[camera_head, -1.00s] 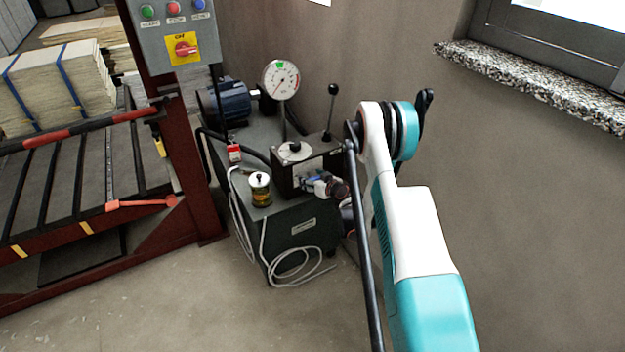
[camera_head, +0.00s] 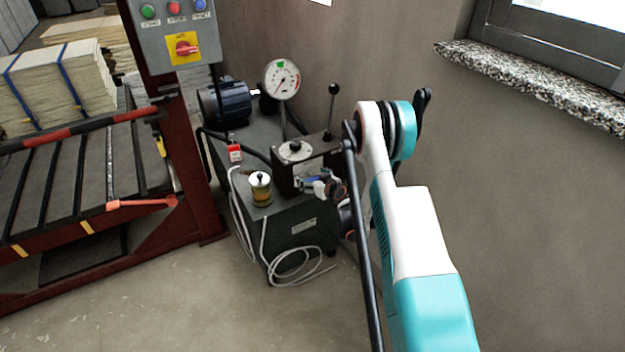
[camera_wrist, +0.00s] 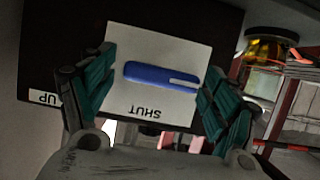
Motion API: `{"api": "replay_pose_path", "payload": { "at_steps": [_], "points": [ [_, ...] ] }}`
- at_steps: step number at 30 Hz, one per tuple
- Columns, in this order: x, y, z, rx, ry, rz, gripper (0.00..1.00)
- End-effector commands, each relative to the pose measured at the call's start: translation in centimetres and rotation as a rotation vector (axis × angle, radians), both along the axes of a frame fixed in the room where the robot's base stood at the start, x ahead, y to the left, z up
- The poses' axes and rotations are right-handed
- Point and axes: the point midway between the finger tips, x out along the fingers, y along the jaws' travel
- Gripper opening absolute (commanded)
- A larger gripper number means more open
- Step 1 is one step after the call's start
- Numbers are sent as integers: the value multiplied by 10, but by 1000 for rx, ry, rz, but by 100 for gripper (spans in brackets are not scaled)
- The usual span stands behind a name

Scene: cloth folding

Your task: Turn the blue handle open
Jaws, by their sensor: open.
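The blue handle (camera_wrist: 160,76) shows in the wrist view, lying sideways across a white plate (camera_wrist: 185,48). The plate carries the word SHUT, which appears upside down below the handle. My gripper (camera_wrist: 157,92) is open, with one teal finger on each side of the handle. The fingers overlap the plate's edges in this view, and I see a gap between each finger and the handle. In the head view, a small part of the blue handle (camera_head: 313,183) shows on the front of the dark valve block (camera_head: 285,180), and my gripper (camera_head: 322,187) is close to it, partly hidden by my arm.
A black-knobbed lever (camera_head: 332,108) and a pressure gauge (camera_head: 281,79) rise above the block. A yellowish jar (camera_head: 261,190) stands on the pump unit beside it; it also shows in the wrist view (camera_wrist: 266,62). White hose (camera_head: 300,268) coils below. A wall is at right.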

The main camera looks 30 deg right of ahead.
Motion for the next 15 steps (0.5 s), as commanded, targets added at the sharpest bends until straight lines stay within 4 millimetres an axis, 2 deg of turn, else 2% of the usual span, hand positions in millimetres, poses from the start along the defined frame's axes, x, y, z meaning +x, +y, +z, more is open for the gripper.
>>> {"api": "replay_pose_path", "payload": {
  "at_steps": [8, 15],
  "points": [
    [0, 0, 6, 1, 0, 0, 80],
    [0, 0, 41, 1, 0, 0, 80]
  ]
}}
